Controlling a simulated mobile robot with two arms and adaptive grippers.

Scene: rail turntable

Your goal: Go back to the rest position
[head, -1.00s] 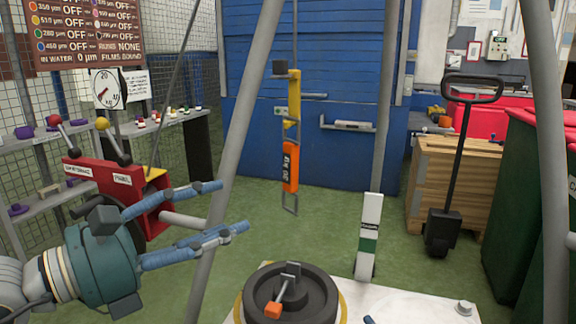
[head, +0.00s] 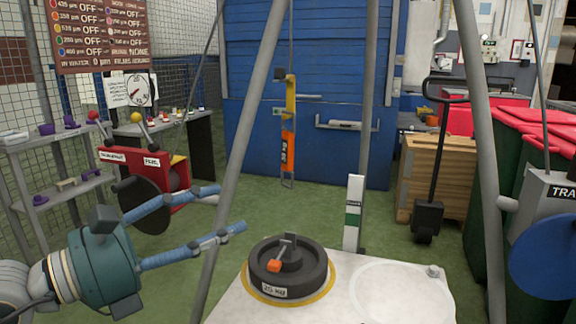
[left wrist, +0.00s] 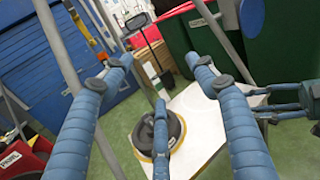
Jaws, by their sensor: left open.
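My left gripper (head: 230,208) is open and empty, its blue fingers spread in the air at the left of the head view. In the left wrist view, the left gripper (left wrist: 163,72) has nothing between its fingers. My right gripper (left wrist: 258,106) seems to show at the right edge of the left wrist view, small and partly cut off; its opening is unclear. A black round weight (head: 310,272) with an orange-ended handle on top lies on a white plate (head: 345,305), apart from the left gripper in the head view.
Grey poles (head: 243,130) slant up around the plate. An orange hanging scale (head: 288,150) hangs before the blue shutter (head: 340,90). A red winch box (head: 172,190) and shelves stand left. A pallet truck (head: 428,215), wooden crate (head: 450,175) and green bins stand right. Green floor lies between.

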